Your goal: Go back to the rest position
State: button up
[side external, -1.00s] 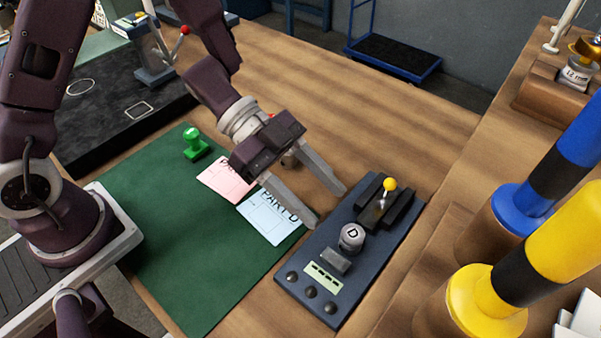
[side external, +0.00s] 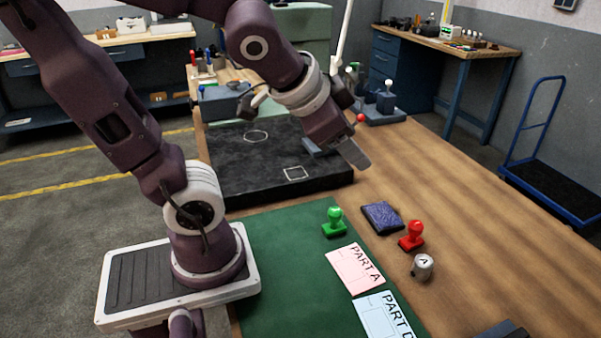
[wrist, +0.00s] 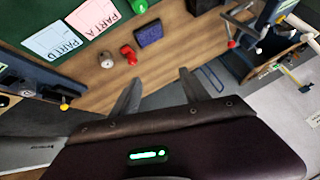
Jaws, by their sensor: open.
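My gripper (wrist: 158,92) is open and empty in the wrist view, with its two fingers spread apart. In the side external view my gripper (side external: 352,155) is raised at the back of the bench, near the black slab, and only one finger shows clearly. It is well apart from the stamps and cards. A green stamp (side external: 334,222) stands on the green mat (side external: 270,240). A red stamp (side external: 412,236) and a grey cylinder marked A (side external: 422,267) stand on the wood. The pink PART A card (side external: 352,270) and blue PART D card (side external: 380,315) lie on the mat.
A dark blue pad (side external: 382,218) lies beside the red stamp. The black slab (side external: 265,185) has white outlines. A device with a red-knobbed lever (side external: 361,118) stands behind my gripper. The bench's right side (side external: 480,230) is clear. A blue cart (side external: 550,190) stands beyond.

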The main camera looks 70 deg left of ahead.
jog(key=s+d+f+n+g+h, duration=0.1)
jog(key=s+d, duration=0.3)
jog(key=s, duration=0.6)
jog(key=shift+s+n+g+h, duration=0.2)
jog(key=shift+n+g+h, duration=0.4)
jog(key=shift+g, duration=0.2)
